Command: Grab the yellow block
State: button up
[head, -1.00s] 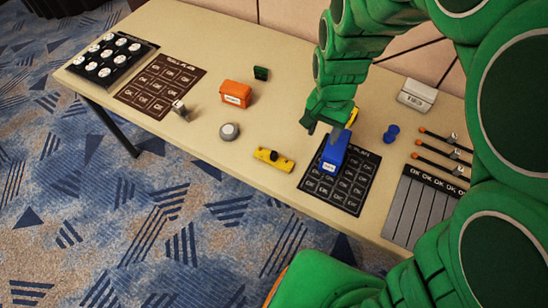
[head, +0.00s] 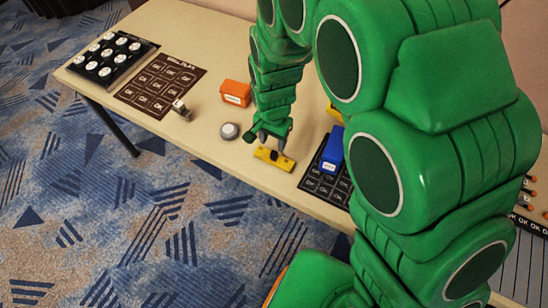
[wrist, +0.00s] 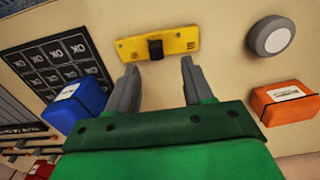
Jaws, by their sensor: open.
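The yellow block (head: 274,159) lies flat near the front edge of the table, with a dark knob at its middle. It also shows in the wrist view (wrist: 158,44), lying crosswise beyond my fingertips. My gripper (wrist: 158,68) is open and empty, its two grey fingers pointing toward the block's near side with the dark knob between their lines. In the head view my gripper (head: 270,138) is just behind and above the block. I cannot tell whether the fingers touch it.
A blue box (head: 332,151) stands on the dark grid mat (head: 322,183) right of the block. A round grey-white knob (head: 229,131) and an orange box (head: 236,93) are to the left. A brown grid mat (head: 160,86) and a black tray (head: 127,70) lie farther left.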

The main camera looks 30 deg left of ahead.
aim_at(274, 153)
jog(key=shift+s+d+f, duration=0.1)
jog(key=shift+d+f, duration=0.05)
jog(key=shift+f, duration=1.2)
jog(key=shift+d+f, duration=0.1)
jog(key=shift+f, duration=1.25)
grip_shut()
